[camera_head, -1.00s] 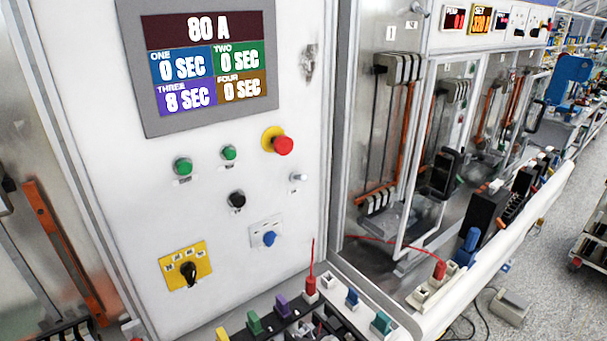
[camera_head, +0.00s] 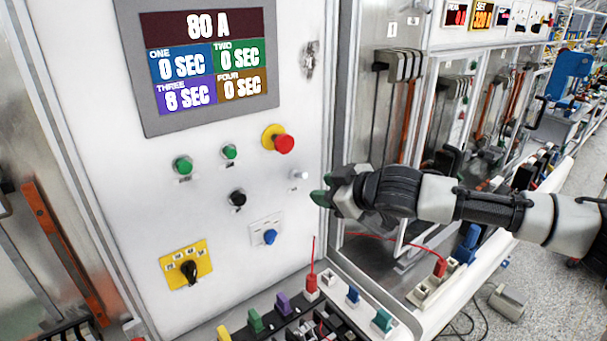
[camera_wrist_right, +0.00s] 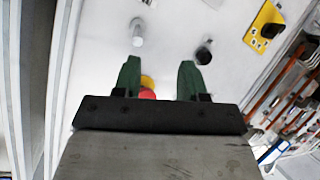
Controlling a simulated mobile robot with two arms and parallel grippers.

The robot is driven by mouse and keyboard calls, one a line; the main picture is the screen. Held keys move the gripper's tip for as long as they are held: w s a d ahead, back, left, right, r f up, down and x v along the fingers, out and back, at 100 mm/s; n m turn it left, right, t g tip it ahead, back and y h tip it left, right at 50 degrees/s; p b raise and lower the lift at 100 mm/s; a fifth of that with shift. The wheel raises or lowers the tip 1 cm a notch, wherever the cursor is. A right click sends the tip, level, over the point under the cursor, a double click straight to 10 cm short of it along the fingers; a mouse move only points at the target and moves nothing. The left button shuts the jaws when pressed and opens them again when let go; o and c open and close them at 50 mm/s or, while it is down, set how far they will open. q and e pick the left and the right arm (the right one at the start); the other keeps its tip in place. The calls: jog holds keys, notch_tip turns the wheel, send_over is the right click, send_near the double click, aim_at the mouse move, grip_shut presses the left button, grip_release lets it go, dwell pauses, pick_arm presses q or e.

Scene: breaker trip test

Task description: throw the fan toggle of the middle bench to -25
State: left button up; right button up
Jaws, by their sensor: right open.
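A small silver toggle (camera_head: 299,176) sticks out of the white control panel (camera_head: 215,215), right of the black knob (camera_head: 237,198). Its label is too small to read, so I cannot tell if it is the fan toggle. A silver peg, likely this toggle (camera_wrist_right: 137,32), also shows in the right wrist view. My right gripper (camera_head: 325,190) reaches in from the right and is beside the toggle, apart from it. In the right wrist view its green fingers (camera_wrist_right: 160,66) are spread and empty. My left gripper is not in view.
A red button (camera_head: 284,144) on a yellow base, green buttons (camera_head: 183,165), a blue knob (camera_head: 269,237) and a yellow selector plate (camera_head: 186,265) share the panel. A display (camera_head: 207,55) is above. Colored plugs and a red lead (camera_head: 312,282) stand below.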

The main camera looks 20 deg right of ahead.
aim_at(306, 175)
jog(key=shift+m+t, duration=0.3)
jog(key=w+p, duration=0.1)
jog(key=w, duration=0.2)
jog(key=w+a+f, duration=0.1)
jog(key=w, duration=0.2)
jog(key=w+a+p, duration=0.1)
jog(key=w, duration=0.2)
jog(key=shift+w+a+f+p, duration=0.1)
jog(key=shift+w+f+p, duration=0.2)
jog(key=shift+f, duration=0.1)
